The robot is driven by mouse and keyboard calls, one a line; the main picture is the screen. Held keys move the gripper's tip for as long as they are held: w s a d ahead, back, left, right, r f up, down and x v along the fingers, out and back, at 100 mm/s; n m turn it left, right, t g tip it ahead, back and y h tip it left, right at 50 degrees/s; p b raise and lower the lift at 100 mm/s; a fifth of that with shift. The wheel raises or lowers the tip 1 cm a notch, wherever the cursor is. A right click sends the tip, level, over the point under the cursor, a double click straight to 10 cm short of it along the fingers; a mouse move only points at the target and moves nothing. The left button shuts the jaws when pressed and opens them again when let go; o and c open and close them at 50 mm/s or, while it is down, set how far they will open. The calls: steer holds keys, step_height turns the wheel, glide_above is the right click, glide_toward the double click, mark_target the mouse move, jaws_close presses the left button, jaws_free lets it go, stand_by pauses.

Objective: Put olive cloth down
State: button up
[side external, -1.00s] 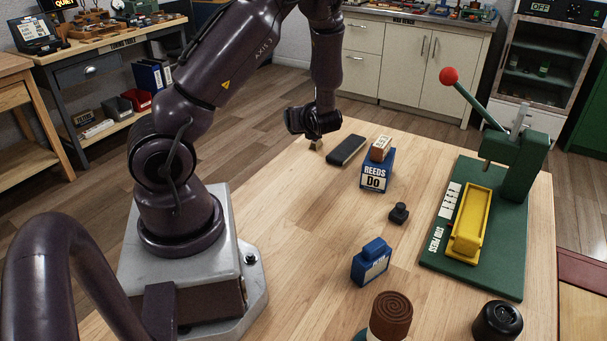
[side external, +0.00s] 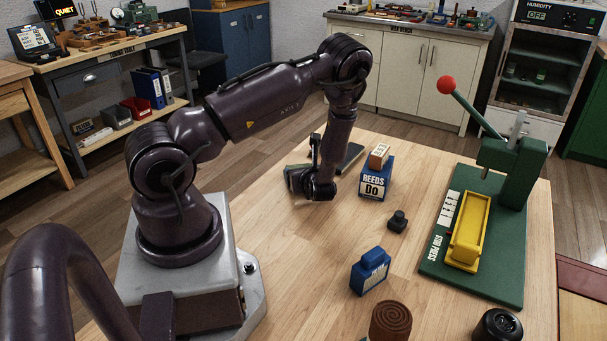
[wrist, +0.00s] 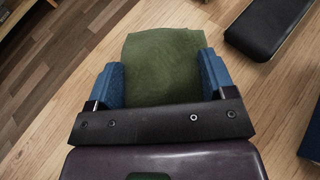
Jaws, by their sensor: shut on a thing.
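The olive cloth (wrist: 163,67) is a flat green piece between the two blue fingers of my gripper (wrist: 160,80) in the wrist view. My gripper is shut on it, with a finger at its left and right edges. In the side external view my gripper (side external: 300,180) is low over the wooden table, left of the dark block. The cloth is mostly hidden behind the gripper there, and I cannot tell whether it touches the table.
A dark block (wrist: 268,25) lies close to the right of my gripper. The table (side external: 280,240) in front is clear.

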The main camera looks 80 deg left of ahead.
steer(key=o, duration=0.9)
steer(key=shift+f, duration=0.1)
steer(key=v, duration=1.1)
steer(key=shift+d+r, duration=0.25)
steer(key=shift+d, duration=0.1)
steer(key=s+d+r+n+t+h, duration=0.2)
steer(key=d+r+n+h, duration=0.2)
steer(key=r, duration=0.5)
steer(key=s+d+r+n+t+h, duration=0.1)
steer(key=s+d+r+n+h, duration=0.2)
steer(key=d+r+n+h, duration=0.2)
steer(key=s+d+r+n+t+h, duration=0.2)
steer(key=d+r+n+h, duration=0.2)
steer(key=d+r+n, duration=0.5)
steer(key=shift+s+d+r+t, duration=0.1)
steer(key=shift+d+r, duration=0.2)
steer(key=shift+r, duration=0.7)
steer(key=shift+s+d+r+t, duration=0.1)
steer(key=shift+d+r, duration=0.2)
steer(key=shift+r, duration=0.75)
steer(key=shift+s+d+r+t, duration=0.1)
steer(key=shift+d+r, duration=0.2)
steer(key=shift+r, duration=0.7)
